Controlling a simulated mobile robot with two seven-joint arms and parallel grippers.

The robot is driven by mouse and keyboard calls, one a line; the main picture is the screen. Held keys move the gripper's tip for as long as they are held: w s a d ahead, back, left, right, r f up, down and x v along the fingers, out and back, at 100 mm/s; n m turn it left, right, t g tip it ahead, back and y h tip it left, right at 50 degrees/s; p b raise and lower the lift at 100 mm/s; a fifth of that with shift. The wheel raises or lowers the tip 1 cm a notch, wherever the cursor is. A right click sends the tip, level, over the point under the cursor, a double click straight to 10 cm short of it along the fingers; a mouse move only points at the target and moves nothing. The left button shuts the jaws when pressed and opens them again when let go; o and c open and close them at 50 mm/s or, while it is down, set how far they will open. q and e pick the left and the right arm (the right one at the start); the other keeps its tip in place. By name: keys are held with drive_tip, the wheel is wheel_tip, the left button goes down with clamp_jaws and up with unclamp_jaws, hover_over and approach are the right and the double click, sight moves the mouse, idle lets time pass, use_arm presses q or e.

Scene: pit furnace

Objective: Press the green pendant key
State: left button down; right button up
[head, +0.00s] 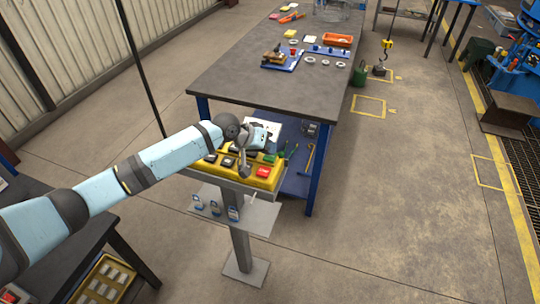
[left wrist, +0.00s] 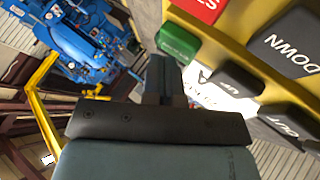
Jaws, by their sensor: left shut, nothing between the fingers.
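The yellow pendant box (head: 262,183) sits on a grey stand, with black keys, a red key (head: 263,172) and a green key (head: 269,159) on top. My left gripper (head: 243,170) is over the box, fingers pointing down, and hides some of its keys. In the left wrist view the closed, empty fingertips (left wrist: 167,62) appear just below the green key (left wrist: 178,42); I cannot tell whether they touch it. The red key (left wrist: 200,8) is beyond it, and black keys marked DOWN (left wrist: 290,45) and UP (left wrist: 238,80) are to the right. My right gripper is not in view.
A large workbench (head: 240,75) with tools and trays stands behind the pendant. A shelf on the pendant stand (head: 255,215) holds small blue tags. A hook (head: 380,69) hangs at the back right. The concrete floor at right (head: 400,200) is clear.

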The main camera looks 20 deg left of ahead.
use_arm(q)
drive_tip(key=shift+f, duration=0.3)
idle(0.4)
drive_tip(key=shift+r, duration=0.15)
drive_tip(key=shift+r+p, duration=0.75)
drive_tip(key=shift+p, duration=0.15)
wheel_tip(320, 180, up, 5)
drive_tip(key=p, duration=0.4)
drive_tip(key=shift+p, duration=0.4)
